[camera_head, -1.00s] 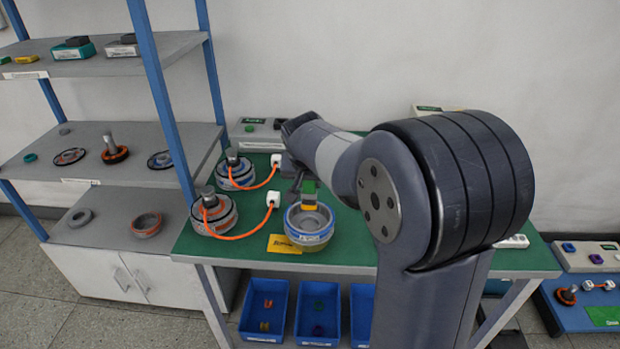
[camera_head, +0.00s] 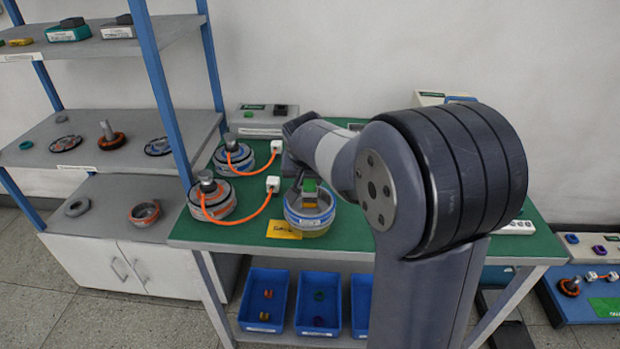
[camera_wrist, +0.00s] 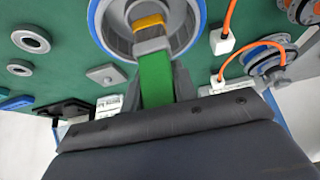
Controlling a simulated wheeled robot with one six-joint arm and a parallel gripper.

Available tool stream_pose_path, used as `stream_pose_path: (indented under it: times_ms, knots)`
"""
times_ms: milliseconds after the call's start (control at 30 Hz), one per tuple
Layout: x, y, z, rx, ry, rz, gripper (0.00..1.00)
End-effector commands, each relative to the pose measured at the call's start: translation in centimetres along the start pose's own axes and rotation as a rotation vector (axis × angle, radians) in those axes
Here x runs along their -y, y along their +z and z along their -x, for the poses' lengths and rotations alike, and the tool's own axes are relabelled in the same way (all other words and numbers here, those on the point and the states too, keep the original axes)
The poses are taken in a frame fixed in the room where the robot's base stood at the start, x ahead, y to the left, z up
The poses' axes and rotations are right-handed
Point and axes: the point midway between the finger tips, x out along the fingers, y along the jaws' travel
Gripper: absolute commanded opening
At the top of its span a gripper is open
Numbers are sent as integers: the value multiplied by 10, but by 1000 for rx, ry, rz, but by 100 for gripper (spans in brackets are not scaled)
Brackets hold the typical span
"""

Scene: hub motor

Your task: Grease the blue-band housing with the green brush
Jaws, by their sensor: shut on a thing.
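The blue-band housing (camera_head: 324,224) is a round, open metal bowl with a blue band on the green table top. It also shows in the wrist view (camera_wrist: 198,14). The green brush (camera_wrist: 155,82) has a green handle, a grey collar and an orange-yellow tip. Its green part also shows in the head view (camera_head: 310,185). My gripper (camera_wrist: 157,74) is shut on the green handle. The brush's tip is over or inside the housing's open bowl; I cannot tell whether it touches the inner surface.
Two motors (camera_head: 212,203) (camera_head: 234,158) with orange cables ending in white plugs stand left of the housing. A yellow card (camera_head: 284,230) lies in front. Blue bins (camera_head: 264,300) sit below the table. A blue-posted shelf (camera_head: 160,90) stands at the left.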

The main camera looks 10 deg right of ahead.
Motion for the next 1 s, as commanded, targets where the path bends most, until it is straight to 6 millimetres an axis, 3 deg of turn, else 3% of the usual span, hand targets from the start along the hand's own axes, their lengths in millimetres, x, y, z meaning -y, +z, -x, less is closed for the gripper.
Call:
stream_pose_path:
  times_ms: [1000]
  knots:
    - [0,6,-10,0,0,0,6]
